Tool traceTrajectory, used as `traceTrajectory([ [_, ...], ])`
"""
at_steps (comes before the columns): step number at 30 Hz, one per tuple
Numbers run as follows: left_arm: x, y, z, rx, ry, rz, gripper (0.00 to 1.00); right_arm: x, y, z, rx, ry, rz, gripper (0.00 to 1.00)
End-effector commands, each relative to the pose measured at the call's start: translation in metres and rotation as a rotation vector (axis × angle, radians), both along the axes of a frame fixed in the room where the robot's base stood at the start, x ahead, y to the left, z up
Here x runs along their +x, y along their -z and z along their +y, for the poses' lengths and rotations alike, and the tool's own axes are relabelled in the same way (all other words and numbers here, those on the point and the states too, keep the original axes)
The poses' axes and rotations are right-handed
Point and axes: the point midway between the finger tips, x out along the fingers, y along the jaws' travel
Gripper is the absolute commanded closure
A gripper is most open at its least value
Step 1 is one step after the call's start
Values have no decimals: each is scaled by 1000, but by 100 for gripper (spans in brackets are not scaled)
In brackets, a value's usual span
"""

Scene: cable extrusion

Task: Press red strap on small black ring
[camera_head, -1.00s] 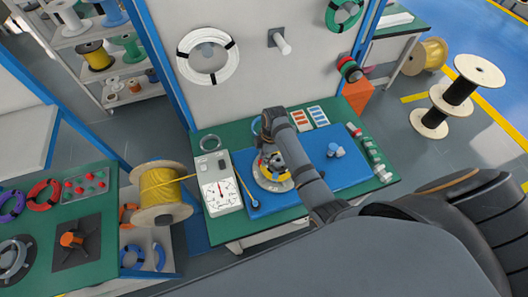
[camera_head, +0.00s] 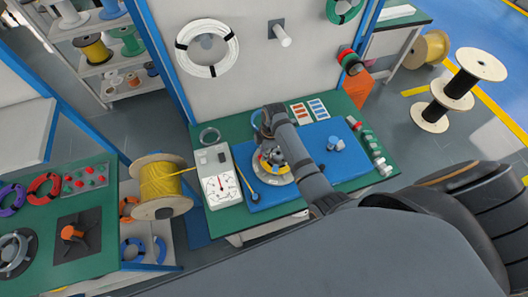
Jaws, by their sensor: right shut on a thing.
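My right gripper (camera_head: 272,158) is low over a round pale base (camera_head: 281,180) on the blue mat (camera_head: 320,178). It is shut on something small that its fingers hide. Yellow cable shows in part around the fingers on that base. I cannot make out a small black ring or a single red strap there. A white card with red-orange strips (camera_head: 300,113) lies at the back of the mat, beside a card with blue strips (camera_head: 318,109). My left gripper is not in view.
A white dial meter (camera_head: 219,186) and a yellow-tipped rod (camera_head: 247,185) are left of the base. A blue-grey knob (camera_head: 335,144) stands to its right, and several small spools line the green table's right edge. A yellow cable spool (camera_head: 161,186) stands farther left.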

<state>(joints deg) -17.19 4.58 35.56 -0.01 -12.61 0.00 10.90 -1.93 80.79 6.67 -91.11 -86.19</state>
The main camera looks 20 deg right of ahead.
Motion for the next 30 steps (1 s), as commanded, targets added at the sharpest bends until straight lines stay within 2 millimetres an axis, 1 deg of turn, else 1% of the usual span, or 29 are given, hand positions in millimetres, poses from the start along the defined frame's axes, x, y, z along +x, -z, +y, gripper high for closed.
traceTrajectory([
  [1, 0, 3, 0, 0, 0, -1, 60, 0, 4, 0, 0, 0, 0, 100],
  [15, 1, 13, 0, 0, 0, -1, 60, 0, 22, 0, 0, 0, 0, 100],
  [30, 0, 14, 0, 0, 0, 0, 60, 0, 24, 0, 0, 0, 0, 100],
])
